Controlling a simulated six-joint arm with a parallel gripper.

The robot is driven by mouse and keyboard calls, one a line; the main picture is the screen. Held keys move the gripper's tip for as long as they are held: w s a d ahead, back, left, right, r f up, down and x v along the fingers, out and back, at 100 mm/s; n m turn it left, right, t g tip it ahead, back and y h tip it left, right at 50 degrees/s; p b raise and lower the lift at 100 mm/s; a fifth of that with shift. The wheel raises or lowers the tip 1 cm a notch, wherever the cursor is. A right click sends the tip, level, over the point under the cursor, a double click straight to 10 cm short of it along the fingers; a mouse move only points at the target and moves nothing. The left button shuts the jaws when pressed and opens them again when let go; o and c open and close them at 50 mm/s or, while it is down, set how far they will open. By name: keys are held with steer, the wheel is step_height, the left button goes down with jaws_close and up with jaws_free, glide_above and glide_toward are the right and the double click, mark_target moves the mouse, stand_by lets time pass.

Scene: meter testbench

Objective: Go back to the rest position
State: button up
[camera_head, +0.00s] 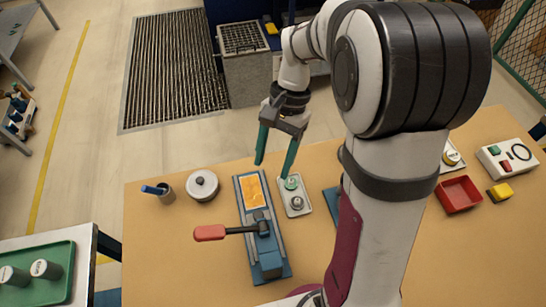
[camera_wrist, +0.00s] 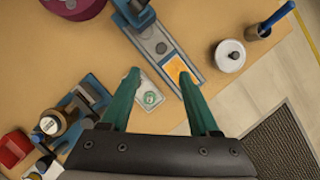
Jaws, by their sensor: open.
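My gripper (camera_head: 274,160) has two green fingers, spread apart with nothing between them. It hangs above the far edge of the tan table (camera_head: 150,240). In the head view the fingers point down, near a small tray (camera_head: 303,206) holding a green-topped piece (camera_head: 291,184) and a grey one. In the wrist view the gripper (camera_wrist: 155,85) shows from behind, and the green-topped piece (camera_wrist: 151,98) lies between its fingers in the picture, lower down on the table. Part of the table is hidden behind my arm.
A blue test fixture (camera_head: 270,262) with a red-handled lever (camera_head: 210,233) and an orange panel (camera_head: 252,191) stands left of the tray. A white round pot (camera_head: 203,185) and a cup with a blue pen (camera_head: 166,194) are further left. A red bin (camera_head: 460,194) is at right.

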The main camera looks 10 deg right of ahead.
stand_by(0.3)
steer(key=s+a+r+n+t, duration=0.1)
steer(key=s+r, duration=0.3)
steer(key=s, duration=0.3)
steer(key=shift+a+r+h, duration=0.15)
steer(key=shift+a+h, duration=0.05)
steer(key=shift+h, duration=0.1)
steer(key=shift+o, duration=1.2)
steer(key=s+n+t, duration=0.2)
steer(key=s, duration=0.8)
steer(key=shift+s+a+h, duration=0.15)
steer(key=shift+a+h, duration=0.2)
steer(key=shift+h, duration=0.05)
steer(key=shift+o, duration=1.3)
steer(key=shift+s+f+n, duration=0.1)
steer(key=shift+f+n, duration=0.1)
steer(key=shift+n, duration=0.1)
steer(key=shift+o, duration=0.5)
steer(key=w+a+r+n+h, duration=0.1)
steer(key=w+a+r+n, duration=0.1)
steer(key=w+r+n, duration=0.3)
steer(key=w+r, duration=0.4)
steer(key=r, duration=0.1)
steer(key=shift+a+r+h, duration=0.15)
steer(key=shift+r+h, duration=0.15)
steer(key=shift+r, duration=0.05)
step_height(320, 180, down, 9)
steer(key=shift+w+a, duration=0.15)
steer(key=shift+w, duration=0.2)
